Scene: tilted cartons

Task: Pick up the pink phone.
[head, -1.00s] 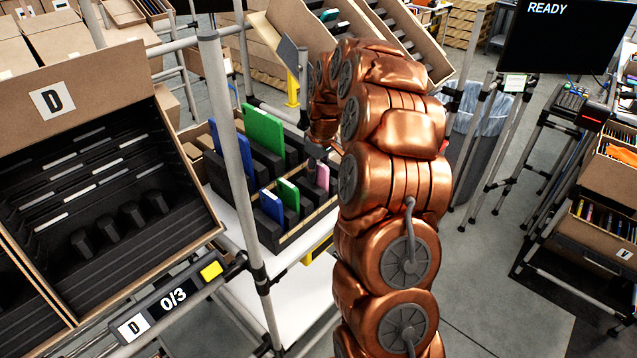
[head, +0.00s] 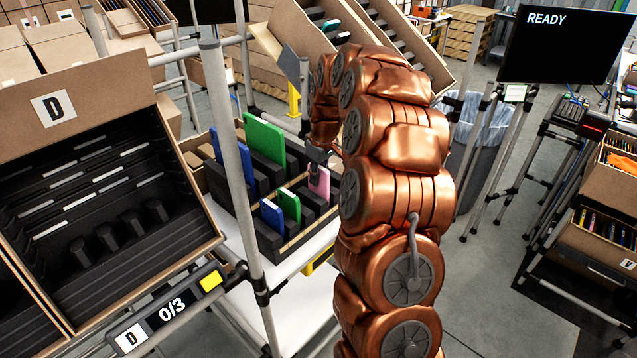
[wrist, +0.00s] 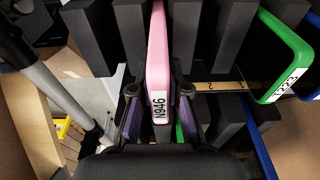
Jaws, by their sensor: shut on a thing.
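The pink phone (head: 319,182) stands upright in the black slotted rack (head: 268,241). In the wrist view the pink phone (wrist: 158,50) shows its narrow edge with a white label reading N946. My gripper (wrist: 159,93) has one finger on each side of the phone and is shut on it. In the head view my gripper (head: 318,154) is at the phone's top, partly hidden by my arm. The phone's lower end is hidden among the black dividers.
A small green phone (head: 289,204) and a blue one (head: 271,216) stand left of the pink phone. A larger green item (head: 264,140) stands behind. A grey post (head: 232,160) rises left of the rack. The tilted carton D (head: 110,150) is further left.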

